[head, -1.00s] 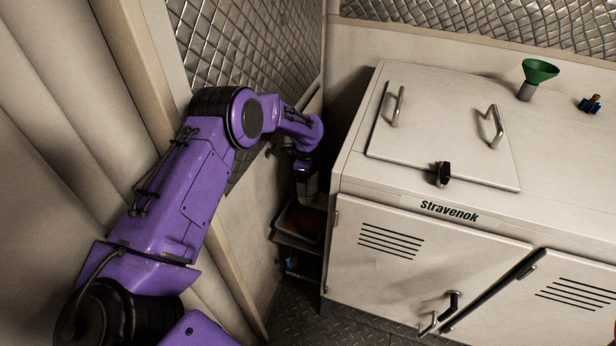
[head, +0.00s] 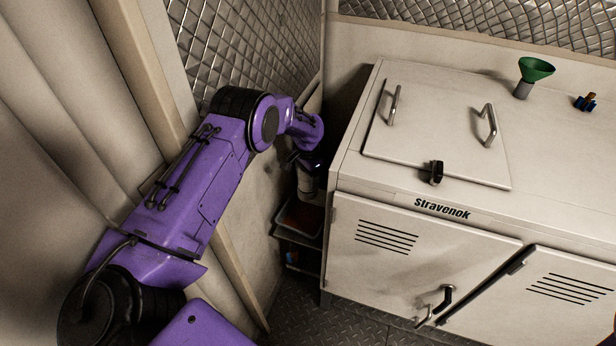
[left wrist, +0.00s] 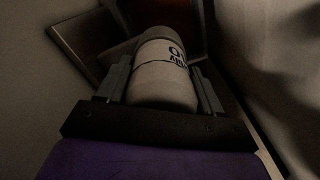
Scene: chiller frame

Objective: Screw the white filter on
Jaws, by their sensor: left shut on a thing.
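The white filter (left wrist: 162,80) is a pale cylinder with dark lettering, seen in the left wrist view between the two fingers of my left gripper (left wrist: 163,85). The gripper is shut on it. In the head view my left gripper (head: 308,168) points down into the narrow gap left of the white cabinet, and the pale filter (head: 306,184) shows below it. The place where the filter screws on cannot be made out. My right gripper is not in view.
A tray with reddish-brown contents (head: 284,222) sits on a low shelf below the gripper. The white Stravenok cabinet (head: 345,258) bounds the gap on the right, and a wall (head: 262,215) bounds it on the left. A green funnel (head: 536,69) stands on the cabinet top.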

